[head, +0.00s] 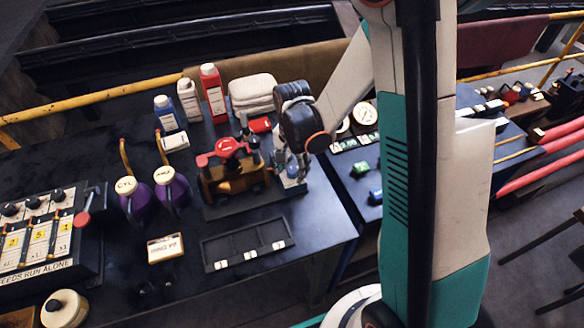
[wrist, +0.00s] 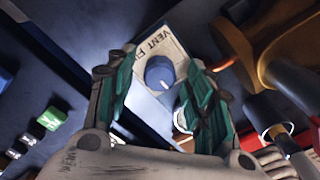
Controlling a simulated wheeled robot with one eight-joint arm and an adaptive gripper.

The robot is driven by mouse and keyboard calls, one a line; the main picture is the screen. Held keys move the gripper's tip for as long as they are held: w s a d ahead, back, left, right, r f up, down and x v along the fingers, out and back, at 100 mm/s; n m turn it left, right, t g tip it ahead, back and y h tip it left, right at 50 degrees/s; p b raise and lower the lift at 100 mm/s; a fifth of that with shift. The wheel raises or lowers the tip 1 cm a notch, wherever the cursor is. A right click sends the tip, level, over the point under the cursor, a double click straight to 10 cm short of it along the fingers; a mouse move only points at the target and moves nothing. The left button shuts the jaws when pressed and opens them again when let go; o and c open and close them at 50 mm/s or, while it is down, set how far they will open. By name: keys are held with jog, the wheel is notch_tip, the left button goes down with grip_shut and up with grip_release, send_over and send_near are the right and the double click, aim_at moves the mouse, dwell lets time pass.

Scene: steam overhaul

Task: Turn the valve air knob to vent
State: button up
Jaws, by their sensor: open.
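The valve air knob (wrist: 160,73) is blue with a short white mark, which points to the lower right in the wrist view. It sits on a pale plate (wrist: 181,50) lettered "VENT" and a further word that is cut off after "F". In the head view the knob (head: 292,171) is small, beside the red and brown machine. My gripper (wrist: 151,76) is open, with its teal fingers on the left and right of the knob. I cannot tell whether either finger touches it. In the head view my gripper (head: 284,158) is partly hidden by its own wrist.
The red and brown machine (head: 229,170) stands close left of my gripper. A black tray (head: 240,232) lies in front of it. Purple jugs (head: 172,190), bottles (head: 212,95) and folded cloths (head: 252,94) stand around. Green (head: 360,169) and blue blocks lie on the right table.

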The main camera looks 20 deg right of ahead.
jog(key=c, duration=1.1)
jog(key=shift+n, duration=0.4)
jog(key=n+b, duration=0.2)
jog(key=n, duration=0.3)
jog(key=shift+n+b, duration=0.3)
jog(key=shift+b, duration=0.05)
jog(key=n+b, duration=0.1)
jog(key=n, duration=0.4)
jog(key=shift+n, duration=0.4)
jog(key=o, duration=1.1)
